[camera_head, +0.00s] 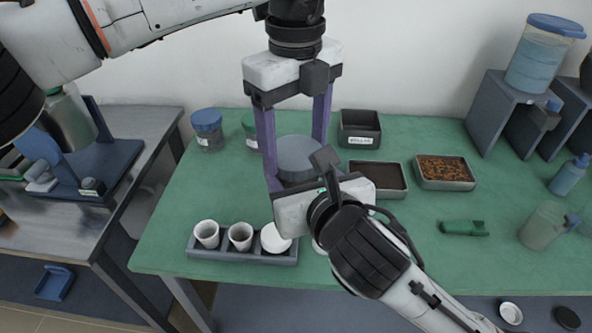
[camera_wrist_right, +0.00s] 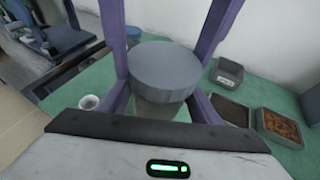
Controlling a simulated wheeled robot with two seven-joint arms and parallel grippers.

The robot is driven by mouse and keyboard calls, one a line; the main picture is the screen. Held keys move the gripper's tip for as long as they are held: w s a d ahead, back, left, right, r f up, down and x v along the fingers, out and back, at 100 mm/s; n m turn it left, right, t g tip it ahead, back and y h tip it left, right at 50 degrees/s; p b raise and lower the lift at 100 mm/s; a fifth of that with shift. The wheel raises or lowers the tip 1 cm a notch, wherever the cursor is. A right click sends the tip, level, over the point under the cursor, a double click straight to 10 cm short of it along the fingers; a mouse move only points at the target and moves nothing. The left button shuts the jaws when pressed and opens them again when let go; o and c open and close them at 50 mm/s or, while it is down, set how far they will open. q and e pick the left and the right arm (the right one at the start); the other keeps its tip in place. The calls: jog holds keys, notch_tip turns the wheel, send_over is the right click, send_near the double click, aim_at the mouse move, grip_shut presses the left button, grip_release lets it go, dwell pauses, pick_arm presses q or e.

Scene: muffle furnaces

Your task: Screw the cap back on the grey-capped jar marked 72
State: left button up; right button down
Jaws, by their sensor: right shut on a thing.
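The jar has a grey cap (camera_head: 297,158), which sits on top of it and looks level. In the right wrist view the cap (camera_wrist_right: 164,70) is large and close, with part of the jar body (camera_wrist_right: 160,106) below it. My right gripper (camera_wrist_right: 162,104) is shut on the jar body, one purple finger on each side under the cap. My left gripper (camera_head: 296,165) hangs down from above with its fingers wide apart, one on either side of the cap; whether they touch it is unclear. The jar's marking is not visible, and my right gripper hides the jar's lower part in the head view.
A blue-capped jar (camera_head: 207,130) and a green-capped jar (camera_head: 250,132) stand at the back left. A rack (camera_head: 241,254) with white cups lies in front. Trays (camera_head: 381,176) (camera_head: 445,173) and a dark box (camera_head: 359,129) stand to the right. The green bench between them is partly clear.

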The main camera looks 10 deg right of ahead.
pick_arm(q)
jog(key=m, duration=0.7)
jog(key=shift+c, duration=0.2)
jog(key=shift+s, duration=0.1)
jog(key=o, duration=1.2)
jog(key=shift+r, duration=0.45)
notch_tip(320, 180, up, 4)
jog(key=shift+f, duration=0.15)
